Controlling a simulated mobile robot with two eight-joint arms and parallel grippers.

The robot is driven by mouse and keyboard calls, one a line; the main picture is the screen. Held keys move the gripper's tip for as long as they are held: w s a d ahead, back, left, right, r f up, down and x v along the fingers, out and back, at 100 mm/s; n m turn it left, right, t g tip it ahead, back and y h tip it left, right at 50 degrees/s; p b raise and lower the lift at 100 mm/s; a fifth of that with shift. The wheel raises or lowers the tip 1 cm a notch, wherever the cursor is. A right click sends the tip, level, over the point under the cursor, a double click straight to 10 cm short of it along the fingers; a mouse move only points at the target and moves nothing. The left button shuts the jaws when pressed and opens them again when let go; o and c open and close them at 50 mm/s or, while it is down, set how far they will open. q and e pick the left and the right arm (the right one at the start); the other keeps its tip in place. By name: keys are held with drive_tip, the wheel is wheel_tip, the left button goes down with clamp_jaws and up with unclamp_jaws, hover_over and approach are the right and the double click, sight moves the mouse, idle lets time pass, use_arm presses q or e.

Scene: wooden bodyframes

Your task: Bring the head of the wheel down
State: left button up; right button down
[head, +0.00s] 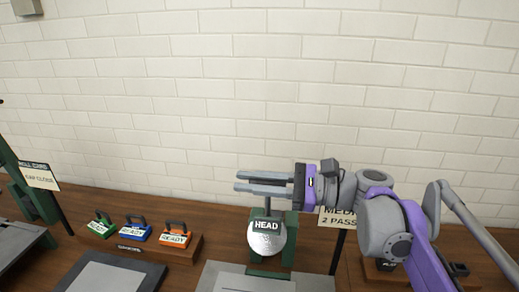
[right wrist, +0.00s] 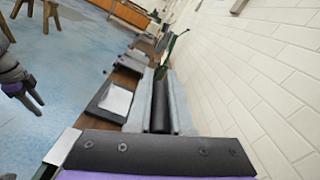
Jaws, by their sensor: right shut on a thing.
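The head of the wheel is a round silvery disc (head: 266,243) with a dark label reading HEAD, in front of a green stand (head: 289,240) in the head view. A thin dark stem (head: 267,206) rises from its top toward my right gripper (head: 240,181). The gripper's grey fingers lie level above the disc, pointing left. In the right wrist view the fingers are shut on a dark round bar (right wrist: 160,108), which looks like the handle of the head. The fingers hide most of it in the head view.
Green, blue and orange READY blocks (head: 140,231) with dark handles stand on a wooden rack at the left. A dark tray with a grey plate (head: 110,278) lies in front. A sign (head: 334,216) stands right of the disc, partly behind my arm. A brick wall closes the back.

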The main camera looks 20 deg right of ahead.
drive_tip(key=s+a+f+n+b, duration=0.3)
drive_tip(key=s+f, duration=0.4)
drive_tip(key=f, duration=0.4)
drive_tip(key=s+a+f+n+b, duration=0.3)
drive_tip(key=s+f+n, duration=0.3)
drive_tip(key=f, duration=0.6)
drive_tip(key=shift+s+a, duration=0.45)
drive_tip(key=shift+s, duration=0.25)
drive_tip(key=shift+f, duration=0.15)
drive_tip(key=c, duration=0.8)
unclamp_jaws()
drive_tip(key=shift+w, duration=0.1)
drive_tip(key=shift+c, duration=0.2)
drive_tip(key=v, duration=1.1)
